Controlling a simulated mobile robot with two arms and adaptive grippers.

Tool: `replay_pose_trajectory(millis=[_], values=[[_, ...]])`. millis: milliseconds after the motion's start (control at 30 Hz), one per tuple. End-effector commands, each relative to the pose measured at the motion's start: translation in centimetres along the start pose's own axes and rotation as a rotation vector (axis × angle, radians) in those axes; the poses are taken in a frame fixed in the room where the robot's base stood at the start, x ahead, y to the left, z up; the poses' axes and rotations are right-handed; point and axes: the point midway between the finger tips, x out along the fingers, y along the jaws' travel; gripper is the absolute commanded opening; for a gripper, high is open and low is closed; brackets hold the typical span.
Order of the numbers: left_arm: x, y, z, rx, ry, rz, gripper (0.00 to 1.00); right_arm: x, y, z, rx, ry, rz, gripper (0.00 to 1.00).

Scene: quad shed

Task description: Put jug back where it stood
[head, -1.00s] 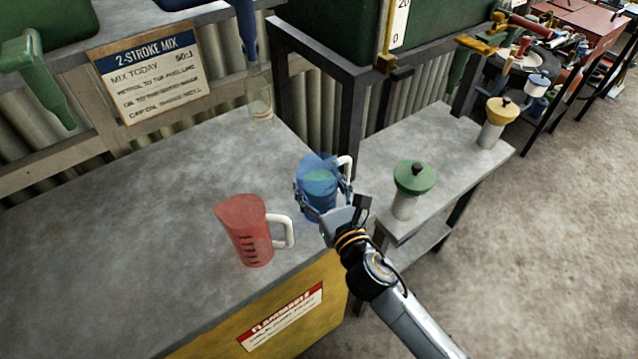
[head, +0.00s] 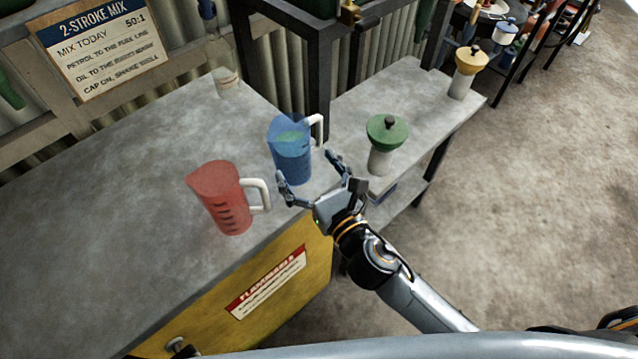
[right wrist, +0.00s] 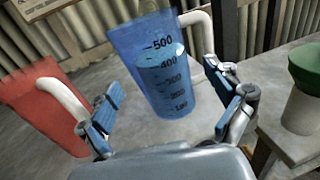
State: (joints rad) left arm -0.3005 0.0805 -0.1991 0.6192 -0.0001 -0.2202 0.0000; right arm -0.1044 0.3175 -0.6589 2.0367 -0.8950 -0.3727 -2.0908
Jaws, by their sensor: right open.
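A clear blue jug (head: 291,152) with a white handle stands upright at the right end of the grey bench (head: 110,190). Blue liquid shows inside it, near the 400 mark in the right wrist view (right wrist: 165,85). My right gripper (head: 309,168) is open on the near side of the blue jug, its fingers spread to either side, with gaps between them and the jug in the right wrist view. A red jug (head: 219,199) with a white handle stands on the bench to the left. My left gripper is not in view.
A lower side bench at the right holds a green-topped container (head: 386,140) and a yellow-topped one (head: 466,70). The bench's left part is clear.

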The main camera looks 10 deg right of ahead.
Motion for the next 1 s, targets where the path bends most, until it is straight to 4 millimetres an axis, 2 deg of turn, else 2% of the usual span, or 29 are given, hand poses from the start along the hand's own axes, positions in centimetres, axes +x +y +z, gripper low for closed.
replay_pose_trajectory(millis=[100, 300, 467, 1000], values=[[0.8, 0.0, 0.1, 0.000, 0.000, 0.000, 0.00, -2.6, 0.0, -0.3, 0.000, 0.002, 0.000, 0.91], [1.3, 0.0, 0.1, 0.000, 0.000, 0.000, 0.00, -5.0, 0.0, -0.2, 0.000, 0.001, -0.001, 0.91], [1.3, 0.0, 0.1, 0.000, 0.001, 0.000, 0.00, -5.5, 0.0, 0.0, -0.001, 0.000, -0.001, 0.91], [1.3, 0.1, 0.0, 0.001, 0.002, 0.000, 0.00, -5.5, -0.4, -0.1, 0.034, 0.006, -0.016, 0.91]])
